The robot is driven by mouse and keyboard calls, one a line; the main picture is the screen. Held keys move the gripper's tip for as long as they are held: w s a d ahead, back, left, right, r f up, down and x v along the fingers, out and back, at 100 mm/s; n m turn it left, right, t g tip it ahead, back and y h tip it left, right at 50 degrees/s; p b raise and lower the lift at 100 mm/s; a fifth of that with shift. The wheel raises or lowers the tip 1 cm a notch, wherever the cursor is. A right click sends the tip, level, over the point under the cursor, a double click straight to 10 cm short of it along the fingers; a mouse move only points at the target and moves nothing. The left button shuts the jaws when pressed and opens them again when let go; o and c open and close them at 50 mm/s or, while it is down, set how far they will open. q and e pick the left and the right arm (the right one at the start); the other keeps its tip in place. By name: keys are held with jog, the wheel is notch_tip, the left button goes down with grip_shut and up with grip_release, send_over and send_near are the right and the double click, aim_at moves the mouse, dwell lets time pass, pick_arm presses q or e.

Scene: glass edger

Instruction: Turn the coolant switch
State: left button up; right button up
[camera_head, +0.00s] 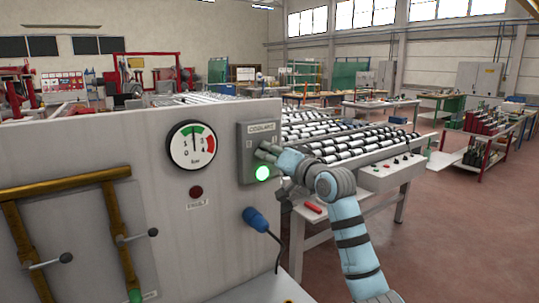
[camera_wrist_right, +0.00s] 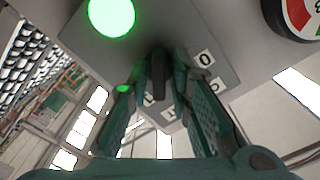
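The grey coolant box (camera_head: 246,137), labelled COOLANT, is mounted on the machine's front panel, with a lit green lamp (camera_head: 262,173) at its lower part. My right gripper (camera_head: 266,151) is at the box, just above the lamp, and covers the switch in the head view. In the right wrist view, the dark switch knob (camera_wrist_right: 158,76) stands between the two fingertips of my right gripper (camera_wrist_right: 160,68). White position labels (camera_wrist_right: 204,58) show beside it. Whether the fingers press on the knob is not clear. My left gripper is in neither view.
A round gauge (camera_head: 192,145) and a dark red fault lamp (camera_head: 196,192) sit left of the box. A blue handle-like part (camera_head: 256,219) with a cable is below. A roller conveyor (camera_head: 350,142) stands behind my right arm. Brass rails (camera_head: 68,184) cross the panel's left side.

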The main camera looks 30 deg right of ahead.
grip_shut()
jog(key=shift+r+n+p, duration=0.1)
jog(key=shift+n+p, duration=1.15)
jog(key=shift+n, duration=0.05)
jog(key=n+p, duration=0.2)
jog(key=n, duration=0.2)
jog(key=shift+p, duration=0.3)
jog(key=n+p, duration=0.1)
jog(key=n, duration=0.8)
jog(key=shift+n, duration=0.3)
